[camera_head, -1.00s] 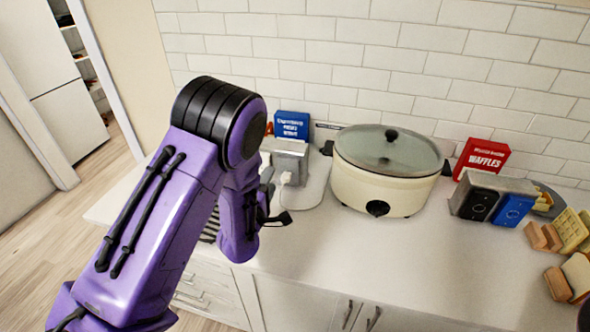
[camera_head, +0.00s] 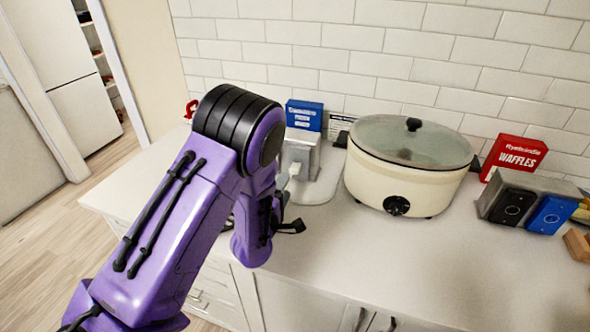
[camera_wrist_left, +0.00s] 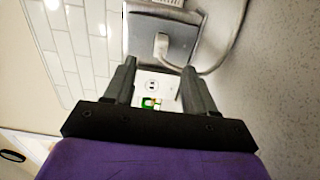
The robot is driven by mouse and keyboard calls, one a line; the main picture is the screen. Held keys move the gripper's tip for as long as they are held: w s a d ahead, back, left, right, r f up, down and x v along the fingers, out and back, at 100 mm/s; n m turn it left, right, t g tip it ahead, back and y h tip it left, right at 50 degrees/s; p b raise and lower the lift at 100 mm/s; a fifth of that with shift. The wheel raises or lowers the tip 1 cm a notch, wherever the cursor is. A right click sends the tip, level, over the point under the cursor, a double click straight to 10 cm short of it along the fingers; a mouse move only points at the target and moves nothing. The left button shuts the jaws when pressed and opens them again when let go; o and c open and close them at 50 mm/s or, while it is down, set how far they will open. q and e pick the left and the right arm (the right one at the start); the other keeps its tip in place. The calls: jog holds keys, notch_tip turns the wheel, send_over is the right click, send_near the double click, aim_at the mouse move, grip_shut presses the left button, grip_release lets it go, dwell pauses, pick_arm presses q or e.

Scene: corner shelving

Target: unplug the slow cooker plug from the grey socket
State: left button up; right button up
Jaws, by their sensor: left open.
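The slow cooker (camera_head: 390,184), cream with a glass lid, stands on the counter against the tiled wall. The grey socket (camera_head: 302,152) is a box to its left, with a white plug (camera_head: 294,170) in its front. In the left wrist view the plug (camera_wrist_left: 161,46) sits in the grey socket (camera_wrist_left: 184,32), with its pale cable curving off to the right. My left gripper (camera_head: 288,226) is in front of the socket, partly hidden by my purple arm. Its fingers (camera_wrist_left: 159,78) are open and empty, apart from the plug, which lies ahead between their lines. My right gripper is out of view.
A blue box (camera_head: 304,115) stands behind the socket. The front counter is clear.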

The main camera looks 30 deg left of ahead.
aim_at(293, 172)
pick_arm(q)
jog(key=x, duration=0.9)
jog(key=shift+s+f+b, duration=0.1)
jog(key=shift+b, duration=0.2)
dwell(0.6)
grip_shut()
jog(key=shift+s, duration=0.1)
jog(key=shift+s, duration=0.1)
jog(key=shift+s, duration=0.15)
jog(key=shift+s+d, duration=0.2)
jog(key=shift+s, duration=0.45)
jog(key=shift+v, duration=2.05)
